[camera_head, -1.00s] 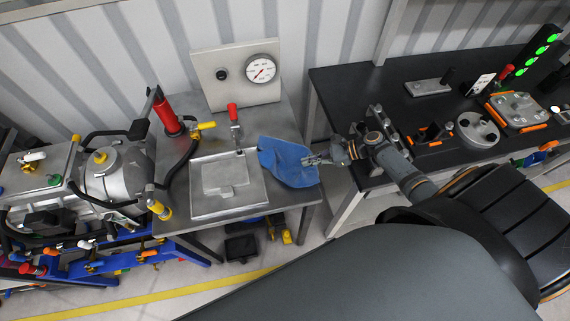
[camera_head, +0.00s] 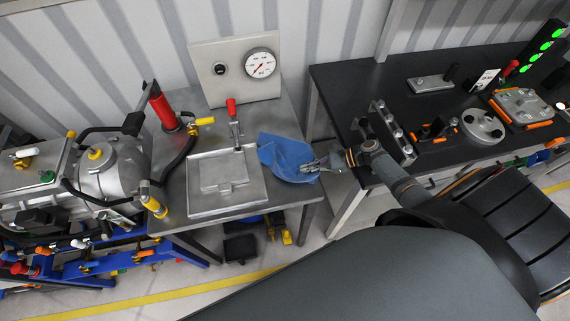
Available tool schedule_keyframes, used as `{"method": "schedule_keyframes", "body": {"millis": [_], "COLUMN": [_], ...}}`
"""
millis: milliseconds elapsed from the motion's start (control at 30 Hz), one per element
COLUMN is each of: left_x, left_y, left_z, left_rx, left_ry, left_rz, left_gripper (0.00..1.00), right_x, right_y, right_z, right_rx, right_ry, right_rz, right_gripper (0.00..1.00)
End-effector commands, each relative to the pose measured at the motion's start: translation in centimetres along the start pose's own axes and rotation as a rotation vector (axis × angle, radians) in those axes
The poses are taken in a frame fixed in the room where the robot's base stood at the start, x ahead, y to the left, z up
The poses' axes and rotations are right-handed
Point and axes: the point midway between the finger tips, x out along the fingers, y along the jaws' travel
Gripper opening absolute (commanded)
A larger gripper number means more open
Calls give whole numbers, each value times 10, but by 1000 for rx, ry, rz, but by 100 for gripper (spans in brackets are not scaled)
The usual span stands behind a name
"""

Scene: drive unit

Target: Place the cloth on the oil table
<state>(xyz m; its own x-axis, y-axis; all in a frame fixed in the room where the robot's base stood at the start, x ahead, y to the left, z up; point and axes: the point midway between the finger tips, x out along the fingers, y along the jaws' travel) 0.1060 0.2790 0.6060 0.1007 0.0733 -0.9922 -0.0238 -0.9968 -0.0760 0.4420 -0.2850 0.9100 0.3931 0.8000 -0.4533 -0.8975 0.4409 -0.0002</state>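The blue cloth (camera_head: 280,155) lies at the right edge of the grey metal oil table (camera_head: 270,210), to the right of the square tray. Its right part is bunched near my gripper, and whether it rests fully flat on the top is hard to tell. My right gripper (camera_head: 311,166) reaches in from the right, with its fingers over the cloth's right part. The fingers are small and overlap the cloth, so whether they are closed on it is unclear. My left gripper is not in view.
On the oil table stand a square metal tray (camera_head: 229,195), a red-handled lever (camera_head: 233,112), a pressure gauge panel (camera_head: 240,75) and a red cylinder (camera_head: 164,110). A black workbench (camera_head: 375,85) with several parts is at the right, across a narrow gap.

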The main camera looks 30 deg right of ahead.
Motion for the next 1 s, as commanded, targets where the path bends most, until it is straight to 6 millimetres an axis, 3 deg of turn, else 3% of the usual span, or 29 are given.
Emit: {"method": "schedule_keyframes", "body": {"millis": [67,200,300,367,567,1000], "left_x": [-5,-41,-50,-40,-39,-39], "left_y": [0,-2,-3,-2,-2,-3], "left_z": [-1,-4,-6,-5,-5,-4], "left_rx": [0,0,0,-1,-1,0], "left_ry": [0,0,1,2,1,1], "left_rz": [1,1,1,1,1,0], "left_gripper": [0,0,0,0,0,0], "right_x": [-2,-18,-27,-30,-41,-42], "right_y": [0,0,1,1,1,0], "right_z": [4,36,52,56,80,81], "right_rx": [-1,-1,-3,-6,-1,0], "right_ry": [1,2,3,5,2,1], "right_rz": [0,0,1,3,1,0], "right_gripper": [0,0,0,0,0,0]}}
